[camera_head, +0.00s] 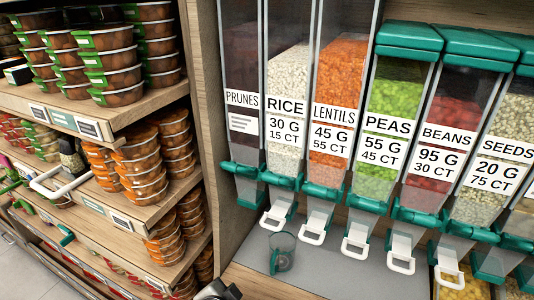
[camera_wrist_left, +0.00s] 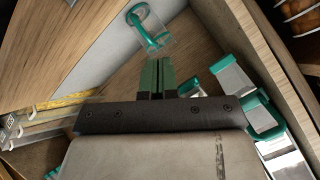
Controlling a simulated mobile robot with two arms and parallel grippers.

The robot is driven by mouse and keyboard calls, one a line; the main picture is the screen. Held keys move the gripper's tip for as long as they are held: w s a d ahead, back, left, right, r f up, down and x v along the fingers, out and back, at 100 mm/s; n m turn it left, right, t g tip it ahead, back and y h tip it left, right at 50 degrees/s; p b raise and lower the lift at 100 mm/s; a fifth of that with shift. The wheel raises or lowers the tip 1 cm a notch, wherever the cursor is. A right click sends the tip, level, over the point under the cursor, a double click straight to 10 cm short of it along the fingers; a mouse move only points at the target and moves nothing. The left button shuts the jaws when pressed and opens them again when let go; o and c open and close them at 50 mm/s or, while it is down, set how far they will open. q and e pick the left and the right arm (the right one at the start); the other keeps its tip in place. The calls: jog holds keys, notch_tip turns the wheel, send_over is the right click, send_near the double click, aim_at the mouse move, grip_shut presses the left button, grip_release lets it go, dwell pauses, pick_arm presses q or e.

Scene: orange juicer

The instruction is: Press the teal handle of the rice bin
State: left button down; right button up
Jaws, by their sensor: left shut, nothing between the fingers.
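The rice bin (camera_head: 287,90) is a clear dispenser with white grains, second from the left in the head view. Its teal handle part (camera_head: 281,181) is at the bottom, with a white spout loop (camera_head: 275,217) below. A clear cup with a teal handle (camera_head: 282,252) stands on the grey shelf below the bins; it also shows in the wrist view (camera_wrist_left: 150,30). My left gripper (camera_wrist_left: 158,64) is shut and empty, its green fingers together pointing towards the cup, apart from the bin handles.
Prunes (camera_head: 241,120), lentils (camera_head: 333,110), peas (camera_head: 395,115) and further bins flank the rice bin closely. A wooden side panel (camera_head: 205,90) stands to the left. Shelves of stacked bowls (camera_head: 110,65) are beyond it. The grey shelf (camera_head: 320,270) has some bare room around the cup.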

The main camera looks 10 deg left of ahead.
pick_arm(q)
jog(key=w+d+r+m+t+h, duration=0.25)
jog(key=w+r+m, duration=0.2)
jog(key=r, duration=0.35)
jog(key=w+d+r+m+t+h, duration=0.25)
jog(key=d+r+m+t, duration=0.2)
jog(key=r, duration=0.45)
jog(key=w+d+r+m+t+h, duration=0.2)
jog(key=w+r+m+t, duration=0.15)
jog(key=r+m, duration=0.35)
jog(key=d+r+n+g+h, duration=0.3)
jog(key=d+n+g, duration=0.3)
jog(key=n, duration=0.4)
jog(key=s+d+r+n+g+h, duration=0.1)
jog(key=d+r+n+g+h, duration=0.25)
jog(key=n+g, duration=0.55)
jog(key=d+r+n+g+h, duration=0.35)
jog(key=d+n+g, duration=0.3)
jog(key=n, duration=0.55)
jog(key=w+a+r+m+t+y, duration=0.1)
jog(key=w+a+m+y, duration=0.3)
jog(key=a+y, duration=0.4)
jog(key=w+a+r+m+t+y, duration=0.1)
jog(key=w+a+r+m+y, duration=0.3)
jog(key=a+y, duration=0.4)
jog(key=a+m, duration=0.1)
jog(key=a, duration=0.3)
jog(key=shift+a+t, duration=0.15)
jog(key=shift+t, duration=0.15)
